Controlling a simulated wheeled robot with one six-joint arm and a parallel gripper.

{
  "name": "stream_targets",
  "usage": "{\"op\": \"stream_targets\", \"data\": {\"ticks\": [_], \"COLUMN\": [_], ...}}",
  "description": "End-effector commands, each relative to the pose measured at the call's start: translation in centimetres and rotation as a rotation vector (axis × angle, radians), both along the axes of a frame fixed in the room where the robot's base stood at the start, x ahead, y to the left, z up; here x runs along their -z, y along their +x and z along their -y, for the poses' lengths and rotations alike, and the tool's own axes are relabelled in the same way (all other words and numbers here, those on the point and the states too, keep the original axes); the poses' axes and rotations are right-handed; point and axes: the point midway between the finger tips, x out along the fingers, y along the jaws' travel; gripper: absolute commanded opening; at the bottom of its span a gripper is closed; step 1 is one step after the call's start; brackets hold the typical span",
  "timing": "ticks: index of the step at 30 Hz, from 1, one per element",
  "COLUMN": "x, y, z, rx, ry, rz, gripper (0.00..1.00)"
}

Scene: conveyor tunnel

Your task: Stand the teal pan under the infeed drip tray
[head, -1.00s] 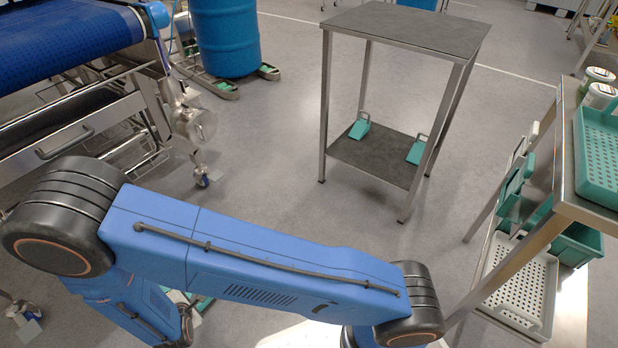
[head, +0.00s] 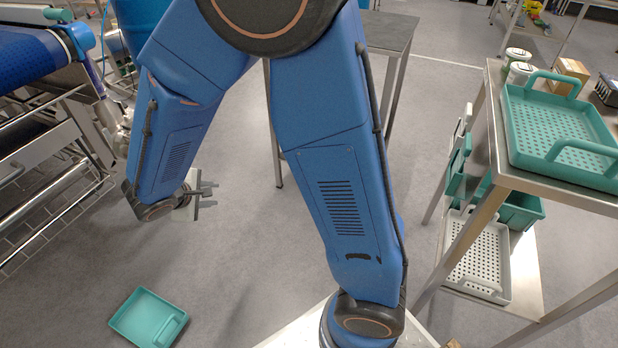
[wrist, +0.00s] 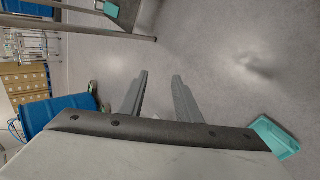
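A shallow teal pan (head: 140,318) with a handle lies flat on the floor at the lower left of the head view, open side up. It also shows at the right edge of the wrist view (wrist: 277,138). My gripper (head: 212,193) is above the floor, beyond the pan in the head view, with its fingers pointing right. In the wrist view its two fingers (wrist: 161,76) are apart with nothing between them. The conveyor (head: 40,60) with a blue belt is at the left. I cannot clearly make out its drip tray.
A wire rack (head: 60,205) is at the conveyor's lower side. A grey-topped table (head: 390,30) stands behind my arm. At the right a steel bench holds a teal perforated basket (head: 555,118), with a grey perforated tray (head: 480,255) below. The middle floor is clear.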

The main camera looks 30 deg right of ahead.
Motion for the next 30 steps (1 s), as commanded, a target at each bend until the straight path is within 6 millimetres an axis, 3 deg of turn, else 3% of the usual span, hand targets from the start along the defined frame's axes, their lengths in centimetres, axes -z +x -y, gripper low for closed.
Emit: {"op": "stream_targets", "data": {"ticks": [1,6,15,21,30], "x": [-1.4,-4.8,-9.5,-12.0,-14.8], "y": [-0.4,-2.8,-8.4,-12.6,-19.0], "z": [1.7,6.5,13.0,15.9,18.0], "rx": [0.043,0.171,0.366,0.471,0.582], "ry": [0.025,0.105,0.276,0.406,0.619], "rz": [0.002,-0.009,-0.019,-0.012,0.027], "gripper": [0.31,0.31,0.31,0.31,0.31]}}
